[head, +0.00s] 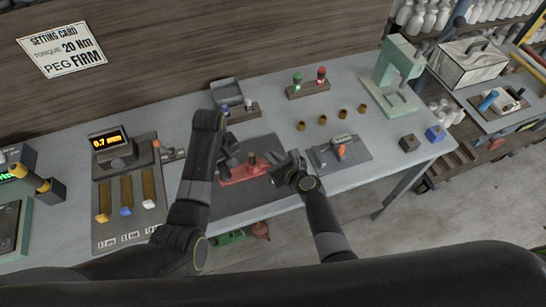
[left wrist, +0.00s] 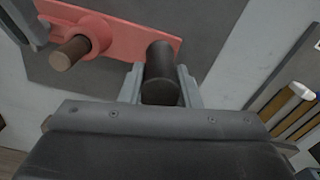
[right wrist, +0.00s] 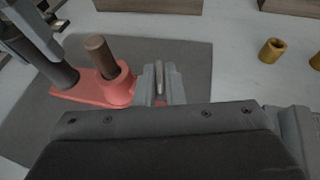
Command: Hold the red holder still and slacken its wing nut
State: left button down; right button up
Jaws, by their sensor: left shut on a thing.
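The red holder (head: 238,174) lies on a dark mat on the bench, with a brown peg (right wrist: 100,55) standing in its round collar. My left gripper (left wrist: 161,85) is shut on the dark upright post (left wrist: 160,65) at one end of the holder. My right gripper (right wrist: 160,85) is at the collar's other side, its fingers apart around a thin, light grey upright piece (right wrist: 159,76), which looks like a wing of the wing nut. A small gap seems to show beside that piece. The rest of the nut is hidden by the fingers.
A grey plate with an orange knob (head: 341,151) lies right of my right gripper. Several brass bushings (head: 322,119) stand behind it. A rack of tools with coloured ends (head: 126,195) and a lit display (head: 107,142) are at the left. A setting card (head: 62,49) hangs on the wall.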

grip_shut()
jog(key=shift+w+n+y, duration=0.1)
jog(key=shift+n+y, duration=0.2)
jog(key=n+g+y, duration=0.2)
jog(key=n, duration=0.1)
jog(key=n+g+y, duration=0.1)
jog(key=g, duration=0.1)
jog(key=shift+w+d+f+y, duration=0.1)
jog(key=shift+w+d+y, duration=0.15)
jog(key=shift+d+y, duration=0.05)
jog(key=shift+w+d+f+n+g+y, duration=0.15)
jog(key=shift+n+g+y, duration=0.45)
jog(key=shift+n+g, duration=0.75)
jog(key=shift+w+r+n+g+y, duration=0.1)
jog(key=shift+n+g+y, duration=0.5)
jog(key=shift+n+g, duration=1.25)
jog(key=o, duration=0.5)
grip_release()
